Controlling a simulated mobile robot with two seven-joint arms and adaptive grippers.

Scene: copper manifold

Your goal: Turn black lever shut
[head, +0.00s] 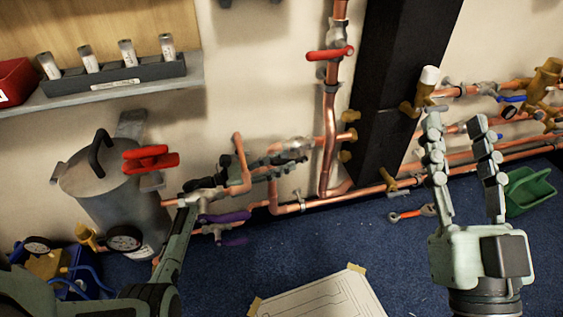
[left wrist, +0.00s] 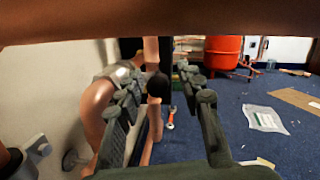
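My left gripper (head: 290,152) reaches in from the left among the copper pipes near the wall. In the left wrist view its two fingers (left wrist: 153,72) are apart. A dark round end, apparently of the black lever (left wrist: 157,87), shows between them in front of a copper pipe. I cannot tell whether either finger touches it. In the head view the lever is hard to make out among fingers and pipes. My right gripper (head: 456,122) is open and empty at the right, its fingers pointing up in front of the lower pipes.
A red lever (head: 331,52) sits on the upright pipe and purple levers (head: 224,217) lie below my left gripper. A grey pot (head: 105,190) stands at left. A wrench (head: 410,213) and green bin (head: 528,190) are on the blue floor, with a taped sheet (head: 325,297) in front.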

